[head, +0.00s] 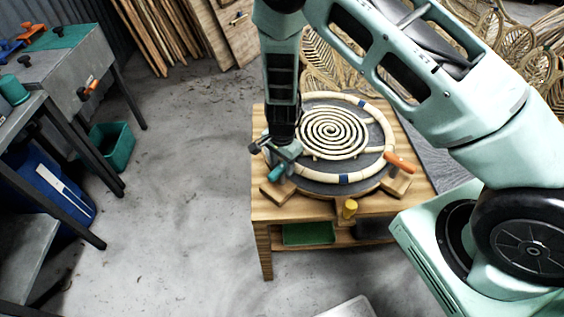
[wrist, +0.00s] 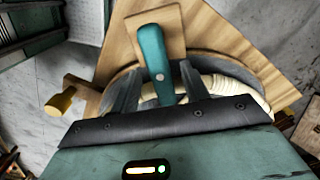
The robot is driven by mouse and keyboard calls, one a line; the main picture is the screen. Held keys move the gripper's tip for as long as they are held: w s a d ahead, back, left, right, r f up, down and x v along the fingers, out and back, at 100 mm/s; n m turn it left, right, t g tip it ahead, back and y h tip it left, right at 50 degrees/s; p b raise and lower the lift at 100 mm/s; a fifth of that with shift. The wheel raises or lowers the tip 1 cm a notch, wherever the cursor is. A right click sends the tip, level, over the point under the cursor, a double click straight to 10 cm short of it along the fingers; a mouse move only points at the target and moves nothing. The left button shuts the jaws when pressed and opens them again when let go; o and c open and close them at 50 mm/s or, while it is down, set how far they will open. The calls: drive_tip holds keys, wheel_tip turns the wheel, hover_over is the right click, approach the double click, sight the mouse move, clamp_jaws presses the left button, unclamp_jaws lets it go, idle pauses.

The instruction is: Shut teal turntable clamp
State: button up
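The teal turntable clamp handle (head: 277,172) sits at the near left edge of the round turntable (head: 318,172), partly covered by my gripper. In the wrist view the teal lever (wrist: 152,50) runs from a wooden block (wrist: 172,22) down between my fingers. My gripper (wrist: 160,88) is open, with one finger on each side of the lever and narrow gaps visible. In the head view my gripper (head: 280,150) is low over the turntable's left edge; its fingertips are hard to make out. A pale rattan ring (head: 345,178) with a spiral (head: 333,132) lies on the turntable.
An orange-handled clamp (head: 400,162) is at the turntable's right edge. A metal workbench (head: 60,75) stands left, with clear floor between. Woven rattan pieces (head: 345,60) stand behind.

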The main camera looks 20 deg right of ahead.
wheel_tip(320, 180, up, 17)
drive_tip(key=b, duration=0.2)
drive_tip(key=shift+r, duration=0.2)
drive_tip(key=shift+s+b, duration=0.1)
drive_tip(key=shift+b, duration=0.2)
idle(0.3)
